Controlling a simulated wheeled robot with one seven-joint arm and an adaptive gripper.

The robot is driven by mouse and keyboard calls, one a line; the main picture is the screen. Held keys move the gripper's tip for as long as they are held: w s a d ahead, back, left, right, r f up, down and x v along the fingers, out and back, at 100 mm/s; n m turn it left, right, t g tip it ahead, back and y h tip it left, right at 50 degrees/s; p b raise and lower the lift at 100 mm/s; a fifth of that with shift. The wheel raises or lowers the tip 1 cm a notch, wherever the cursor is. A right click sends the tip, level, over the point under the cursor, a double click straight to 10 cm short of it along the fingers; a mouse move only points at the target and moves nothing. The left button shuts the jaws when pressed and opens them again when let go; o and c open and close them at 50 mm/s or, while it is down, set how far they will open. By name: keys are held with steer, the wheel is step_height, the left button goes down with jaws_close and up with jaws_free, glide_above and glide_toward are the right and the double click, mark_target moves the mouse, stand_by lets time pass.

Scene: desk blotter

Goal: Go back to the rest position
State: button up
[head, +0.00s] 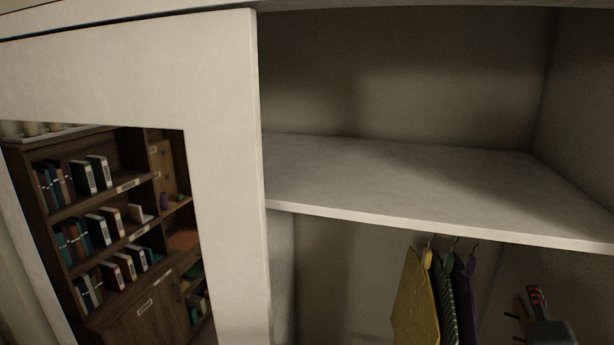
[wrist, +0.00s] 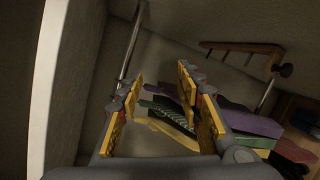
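My gripper (wrist: 160,103) shows in the wrist view with its two yellow-padded fingers spread apart. Nothing is held between them. Beyond the fingers hang cloths: a purple one (wrist: 232,118), a dark green one (wrist: 168,112) and a yellow one (wrist: 178,136). I cannot tell from this view how far the fingertips are from them. In the head view, a grey part with red and dark pieces at the lower right edge looks like part of my gripper or arm; it is cut off by the frame.
A pale cabinet has an empty upper shelf (head: 400,180). Below it hang yellow (head: 416,300), striped green (head: 447,300) and purple (head: 463,290) cloths. A pale frame (head: 232,200) on the left surrounds a view of a bookcase (head: 110,240). A metal rod (wrist: 130,45) and a wooden bar (wrist: 242,48) show in the wrist view.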

steer(key=s+a+f+m+g+y+b, duration=0.1)
steer(key=s+f+m+g+b, duration=0.2)
steer(key=f+m, duration=0.45)
steer(key=s+a+f+m+g+y+b, duration=0.1)
steer(key=s+f+m+g+b, duration=0.15)
steer(key=f+m, duration=0.5)
steer(key=s+a+f+m+g+y+b, duration=0.1)
steer(key=a+f+y+b, duration=0.5)
steer(key=a+f+b, duration=0.8)
steer(key=s+a+f, duration=0.1)
steer(key=a+f, duration=0.3)
steer(key=f, duration=0.2)
steer(key=shift+s+a+f+y, duration=0.2)
steer(key=shift+a+y, duration=0.1)
steer(key=shift+y, duration=0.1)
